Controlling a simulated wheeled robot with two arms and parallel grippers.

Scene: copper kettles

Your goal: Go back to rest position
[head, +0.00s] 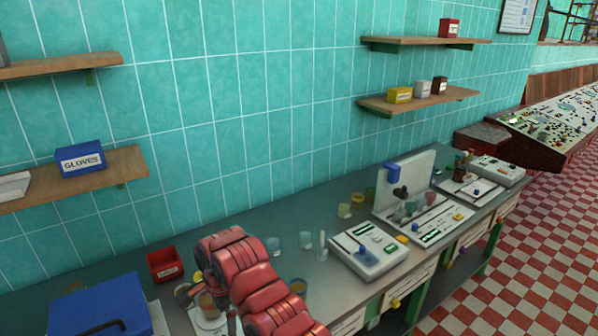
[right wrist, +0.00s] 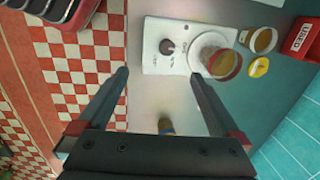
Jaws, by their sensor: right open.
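My right gripper (right wrist: 160,76) is open in the right wrist view, its two dark fingers spread wide with nothing between the tips. It is above the bench, over the front edge of a white device with a black knob. A jar with amber contents stands on the device's round white plate, beside the right fingertip; I cannot tell if they touch. In the head view my red right arm reaches over the bench from the bottom, and its gripper is mostly hidden. My left gripper is not in view.
A red bin (head: 164,264) and a blue box (head: 100,308) are left of my arm. Glasses (head: 305,240) and a grey-white instrument (head: 368,250) stand to its right. Shelves hang on the tiled wall. The checkered floor (head: 535,270) looks clear at right.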

